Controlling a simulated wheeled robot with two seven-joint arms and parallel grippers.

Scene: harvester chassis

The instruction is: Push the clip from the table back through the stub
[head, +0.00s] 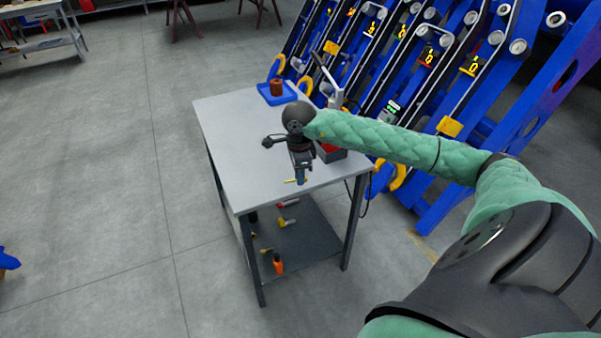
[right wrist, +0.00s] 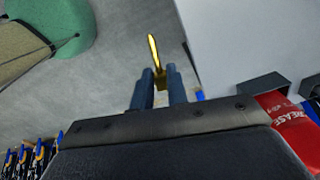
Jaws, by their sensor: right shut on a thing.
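My right gripper (head: 301,180) is over the near part of the grey table (head: 230,130), close to its front edge. It is shut on a small brass-coloured clip (head: 291,181). In the right wrist view the clip (right wrist: 154,52) sticks out beyond the two blue fingertips (right wrist: 160,78), with its thin end pointing away from the gripper. I cannot make out a stub clearly on the blue harvester chassis (head: 450,110) behind the table. My left gripper is not in view.
A blue tray with a brown cylinder (head: 277,88) stands at the table's far end. A dark box (head: 331,153) with a red grease container (right wrist: 292,125) stands beside the gripper. Several tools lie on the lower shelf (head: 300,232).

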